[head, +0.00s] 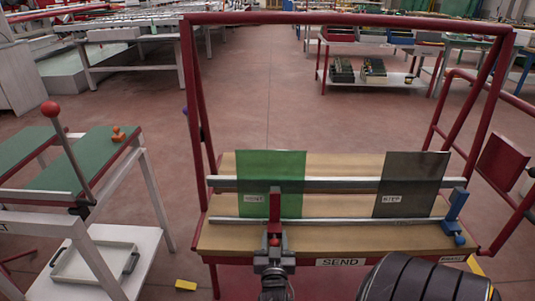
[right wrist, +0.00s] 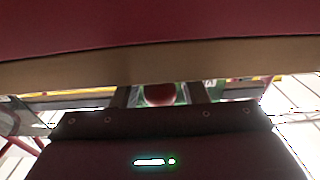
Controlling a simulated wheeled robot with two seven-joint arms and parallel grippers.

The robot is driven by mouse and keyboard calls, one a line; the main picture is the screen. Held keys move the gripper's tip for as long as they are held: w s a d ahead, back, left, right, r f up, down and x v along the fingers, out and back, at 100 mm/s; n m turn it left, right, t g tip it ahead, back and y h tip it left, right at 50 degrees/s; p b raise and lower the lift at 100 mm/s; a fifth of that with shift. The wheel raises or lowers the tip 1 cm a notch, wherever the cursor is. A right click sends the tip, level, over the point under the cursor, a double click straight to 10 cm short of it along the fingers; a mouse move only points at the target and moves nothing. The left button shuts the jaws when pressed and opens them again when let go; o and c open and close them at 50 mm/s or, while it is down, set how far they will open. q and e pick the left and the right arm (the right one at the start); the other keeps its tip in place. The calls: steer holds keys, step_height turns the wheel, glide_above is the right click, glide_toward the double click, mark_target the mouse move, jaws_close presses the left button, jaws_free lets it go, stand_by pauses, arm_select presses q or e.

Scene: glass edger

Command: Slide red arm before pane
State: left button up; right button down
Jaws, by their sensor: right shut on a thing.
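The red arm (head: 275,206) stands on the lower rail of the wooden rack, in front of the green pane (head: 255,165), overlapping its lower middle. The dark pane (head: 420,170) stands to the right, with a blue arm (head: 455,208) at the rail's right end. My right gripper (head: 274,262) is shut on the red arm's knob, at the rack's front edge. In the right wrist view the red knob (right wrist: 160,94) sits between the two fingers. My left gripper is not in view.
A red frame (head: 345,18) arches over the rack (head: 340,163). A sign reading SEND (head: 340,262) is on the front edge. At left are a green-topped table (head: 85,160) and a lever with a red ball (head: 50,109). A yellow block (head: 186,285) lies on the floor.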

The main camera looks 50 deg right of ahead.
steer(key=shift+d, duration=0.15)
steer(key=c, duration=1.1)
jaws_free()
steer(key=shift+c, duration=0.2)
steer(key=shift+f, duration=0.1)
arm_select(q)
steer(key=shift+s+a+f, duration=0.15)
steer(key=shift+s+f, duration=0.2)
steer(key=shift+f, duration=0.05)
arm_select(e)
steer(key=v, duration=0.7)
steer(key=shift+s+a, duration=0.25)
steer(key=shift+s, duration=0.05)
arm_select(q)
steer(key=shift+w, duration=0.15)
